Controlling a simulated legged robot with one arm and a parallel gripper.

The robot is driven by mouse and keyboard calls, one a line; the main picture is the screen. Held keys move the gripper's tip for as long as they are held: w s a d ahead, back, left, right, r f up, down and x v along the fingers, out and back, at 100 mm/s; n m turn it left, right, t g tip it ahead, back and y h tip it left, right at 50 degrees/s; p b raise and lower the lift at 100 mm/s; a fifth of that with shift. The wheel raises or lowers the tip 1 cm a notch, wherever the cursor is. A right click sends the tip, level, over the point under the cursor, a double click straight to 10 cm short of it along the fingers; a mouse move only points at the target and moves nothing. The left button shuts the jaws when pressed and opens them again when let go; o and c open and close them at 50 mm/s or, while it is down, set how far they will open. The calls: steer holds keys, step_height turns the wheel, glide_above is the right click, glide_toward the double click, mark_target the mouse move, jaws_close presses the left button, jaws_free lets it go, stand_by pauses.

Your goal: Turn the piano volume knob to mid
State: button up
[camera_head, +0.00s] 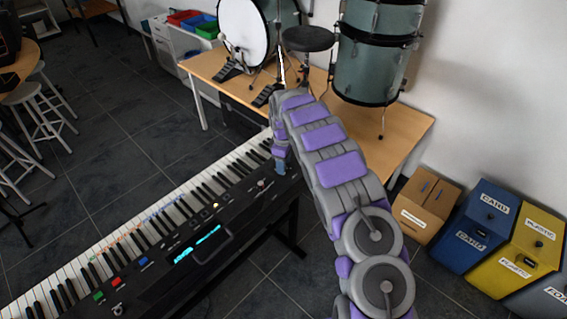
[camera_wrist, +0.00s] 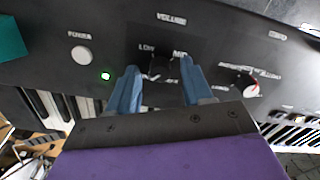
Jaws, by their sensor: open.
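The piano (camera_head: 163,268) is a black keyboard with a lit cyan display. In the wrist view its panel (camera_wrist: 120,35) carries the label VOLUME, with LOW and MID printed below it. The dark volume knob (camera_wrist: 161,58) sits below that label, between LOW and MID, and blends into the black panel; I cannot tell its setting. My gripper (camera_wrist: 160,72) is open, with one blue finger on each side of the knob. I cannot tell whether the fingers touch it. In the head view my gripper (camera_head: 280,163) is over the far end of the piano panel.
A round pale button (camera_wrist: 81,56) and a green light (camera_wrist: 105,76) lie left of the fingers. Another knob, red and white (camera_wrist: 246,86), lies to the right. A wooden table (camera_head: 213,66) with drums (camera_head: 372,68) stands behind. Bins (camera_head: 476,226) stand at the right.

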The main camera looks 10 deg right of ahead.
steer(key=shift+c, duration=0.4)
jaws_close()
